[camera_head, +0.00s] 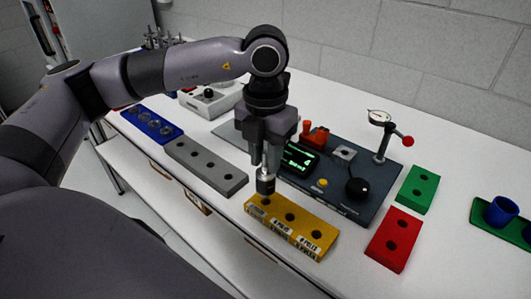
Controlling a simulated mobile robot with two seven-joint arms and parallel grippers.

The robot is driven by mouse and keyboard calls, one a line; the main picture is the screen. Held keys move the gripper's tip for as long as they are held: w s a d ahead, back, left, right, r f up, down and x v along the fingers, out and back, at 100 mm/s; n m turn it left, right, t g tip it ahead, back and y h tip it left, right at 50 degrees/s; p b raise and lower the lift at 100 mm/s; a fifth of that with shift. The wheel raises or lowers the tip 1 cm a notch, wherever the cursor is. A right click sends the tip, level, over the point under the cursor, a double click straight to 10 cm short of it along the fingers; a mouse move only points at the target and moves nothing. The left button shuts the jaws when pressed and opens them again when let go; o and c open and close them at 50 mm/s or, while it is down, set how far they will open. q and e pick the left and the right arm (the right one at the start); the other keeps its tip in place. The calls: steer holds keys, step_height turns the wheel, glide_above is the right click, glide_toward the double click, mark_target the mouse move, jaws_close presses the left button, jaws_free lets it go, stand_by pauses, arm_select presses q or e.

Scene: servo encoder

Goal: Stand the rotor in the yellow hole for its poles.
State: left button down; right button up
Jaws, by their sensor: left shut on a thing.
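My left gripper (265,163) points down and is shut on the rotor (265,186), a small upright dark cylinder with a silvery upper part. The rotor is over the left end of the yellow block (330,239), at its left hole. I cannot tell whether its lower end is just above the hole or slightly in it. The yellow block's middle hole (290,217) and right hole show empty. White labels on its front are too small to read surely. A screen (298,159) on the dark test panel shows green text with a large 4. My right gripper is not in view.
The dark panel (335,185) with knob and dial gauge (379,118) stands behind the yellow block. A grey block (205,166) and a blue block (150,124) lie left. Red (394,240) and green (417,189) blocks lie right, with blue cups (501,211) beyond.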

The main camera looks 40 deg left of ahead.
arm_select(q)
steer(key=shift+f+b, duration=0.8)
steer(key=shift+f, duration=0.1)
steer(key=shift+f, duration=0.2)
steer(key=shift+f+b, duration=0.65)
steer(key=shift+b, duration=0.15)
steer(key=shift+c, duration=2.4)
jaws_free()
steer(key=shift+r+p, duration=2.05)
steer(key=shift+r, duration=1.2)
